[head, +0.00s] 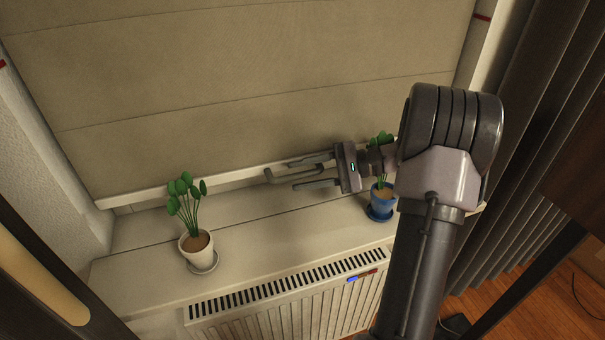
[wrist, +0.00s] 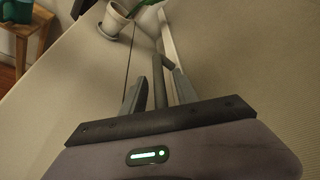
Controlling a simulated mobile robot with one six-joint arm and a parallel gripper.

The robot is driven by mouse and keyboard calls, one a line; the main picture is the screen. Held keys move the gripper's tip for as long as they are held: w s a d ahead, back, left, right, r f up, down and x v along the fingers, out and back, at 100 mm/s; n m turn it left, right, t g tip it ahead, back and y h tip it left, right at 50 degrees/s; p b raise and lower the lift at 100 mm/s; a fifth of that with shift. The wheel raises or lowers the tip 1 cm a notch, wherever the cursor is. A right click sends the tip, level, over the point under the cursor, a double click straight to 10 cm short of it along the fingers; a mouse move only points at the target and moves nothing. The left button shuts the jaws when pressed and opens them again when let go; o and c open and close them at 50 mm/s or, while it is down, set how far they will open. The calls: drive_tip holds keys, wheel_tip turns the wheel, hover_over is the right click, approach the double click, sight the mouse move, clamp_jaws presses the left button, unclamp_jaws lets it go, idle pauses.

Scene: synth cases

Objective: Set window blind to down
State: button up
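The window blind (head: 240,75) is a large beige panel covering the window in the head view. Its pale bottom rail (head: 150,192) hangs close above the sill and also shows in the wrist view (wrist: 168,38). A grey bent handle (head: 278,177) sticks out from the rail; in the wrist view it is the bar (wrist: 158,80) between my fingers. My gripper (head: 302,173) reaches in from the right, with one finger on each side of the handle. Gaps show between handle and fingers in the wrist view (wrist: 158,92), so it is open around the handle.
A plant in a white pot (head: 197,246) stands on the sill (head: 130,270) at left. A plant in a blue pot (head: 381,203) stands close under my wrist at right. A radiator (head: 300,300) is below; dark curtains (head: 535,130) hang at right.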

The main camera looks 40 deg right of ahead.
drive_tip(key=p+v, duration=0.6)
drive_tip(key=v, duration=1.1)
drive_tip(key=shift+s+d, duration=0.15)
drive_tip(key=shift+s, duration=0.05)
